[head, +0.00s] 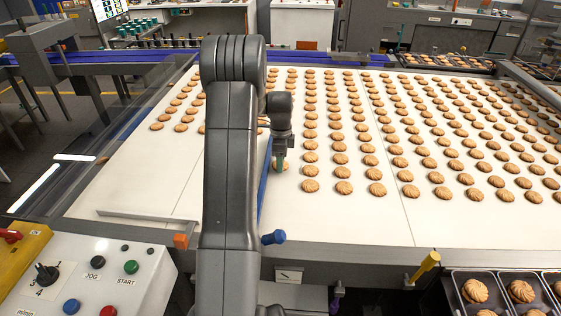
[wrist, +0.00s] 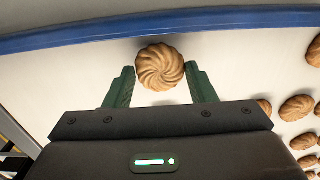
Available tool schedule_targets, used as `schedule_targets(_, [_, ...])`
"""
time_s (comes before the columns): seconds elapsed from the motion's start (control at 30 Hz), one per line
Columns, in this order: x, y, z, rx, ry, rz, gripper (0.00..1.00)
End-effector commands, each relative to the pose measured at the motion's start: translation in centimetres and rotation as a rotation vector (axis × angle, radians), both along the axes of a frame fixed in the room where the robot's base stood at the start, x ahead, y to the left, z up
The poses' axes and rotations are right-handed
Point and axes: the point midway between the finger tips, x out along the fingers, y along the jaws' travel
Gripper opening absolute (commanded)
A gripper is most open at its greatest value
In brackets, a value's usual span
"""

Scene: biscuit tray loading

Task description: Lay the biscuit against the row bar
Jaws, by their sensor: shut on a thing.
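My gripper (head: 280,160) is low over the white belt, just right of my arm's forearm. In the wrist view its green fingers (wrist: 162,80) are shut on a round, swirled golden-brown biscuit (wrist: 160,66), one finger on each side. The blue row bar (wrist: 90,38) runs across the top of the wrist view, just beyond the biscuit. The gap between them is very small; I cannot tell if they touch. In the head view the bar (head: 266,190) shows as a blue strip beside my arm, partly hidden by it.
The white belt (head: 350,225) carries many biscuits in rows to the right of the gripper. A few lie left of my arm. Black trays (head: 460,300) with biscuits stand at the front right. A control panel (head: 100,270) is at the front left. The belt's front left is clear.

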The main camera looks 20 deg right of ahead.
Motion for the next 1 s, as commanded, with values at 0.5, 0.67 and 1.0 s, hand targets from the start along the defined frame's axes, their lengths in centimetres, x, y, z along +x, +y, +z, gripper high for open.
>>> schedule_targets(0.5, [0.0, 0.0, -1.7, 0.000, 0.000, 0.000, 0.60])
schedule_targets(0.67, [0.0, 0.0, -1.6, 0.000, 0.000, 0.000, 0.72])
schedule_targets(1.0, [0.1, 0.0, -0.5, -0.002, -0.004, 0.000, 0.72])
